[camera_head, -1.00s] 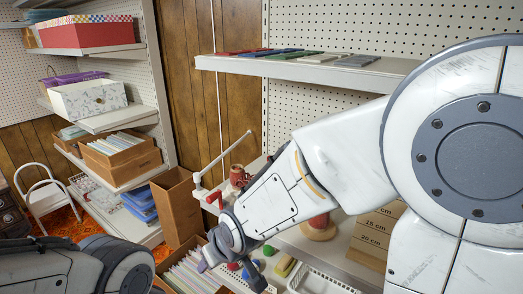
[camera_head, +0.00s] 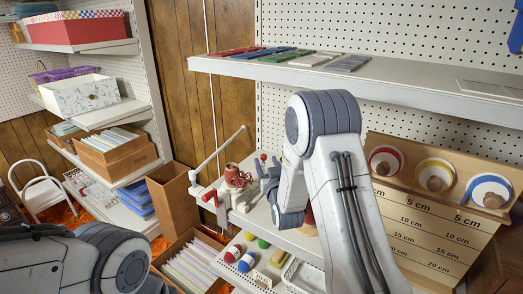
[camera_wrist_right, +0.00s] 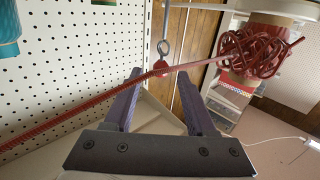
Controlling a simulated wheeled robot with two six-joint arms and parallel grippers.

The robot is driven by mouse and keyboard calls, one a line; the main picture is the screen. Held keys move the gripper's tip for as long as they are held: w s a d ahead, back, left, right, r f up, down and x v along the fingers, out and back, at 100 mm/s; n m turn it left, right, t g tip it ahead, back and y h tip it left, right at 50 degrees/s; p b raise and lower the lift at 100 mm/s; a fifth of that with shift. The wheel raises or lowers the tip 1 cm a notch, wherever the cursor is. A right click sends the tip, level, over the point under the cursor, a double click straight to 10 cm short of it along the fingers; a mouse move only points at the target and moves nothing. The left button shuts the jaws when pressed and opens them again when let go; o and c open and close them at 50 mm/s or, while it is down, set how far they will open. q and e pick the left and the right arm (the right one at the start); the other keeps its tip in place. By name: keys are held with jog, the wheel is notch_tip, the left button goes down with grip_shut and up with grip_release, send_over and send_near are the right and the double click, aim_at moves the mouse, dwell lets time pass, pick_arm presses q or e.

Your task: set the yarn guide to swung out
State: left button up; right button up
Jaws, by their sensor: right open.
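The yarn winder (camera_head: 238,195) stands on the middle shelf, white with a red crank knob and red yarn wound on it. Its thin white arm (camera_head: 220,151) slants up to the right and looks like the yarn guide; I cannot be sure. My right gripper (camera_head: 260,166) is open just right of the winder. In the right wrist view, the open jaws (camera_wrist_right: 158,75) frame a grey ring-ended stem with a red part (camera_wrist_right: 163,47), apparently beyond the fingertips. A red yarn strand (camera_wrist_right: 125,83) crosses the view to the tangled yarn (camera_wrist_right: 258,52). My left gripper is out of view.
An upper shelf (camera_head: 420,92) with flat coloured pieces overhangs the back. A wooden measuring board (camera_head: 410,232) with round spools stands right of my right arm. Coloured balls and a white basket (camera_head: 303,277) lie below the winder. A tall brown box (camera_head: 173,205) stands at left.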

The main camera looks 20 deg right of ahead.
jog(key=w+p, duration=0.2)
jog(key=w, duration=0.5)
jog(key=shift+d, duration=0.4)
grip_shut()
dwell(1.0)
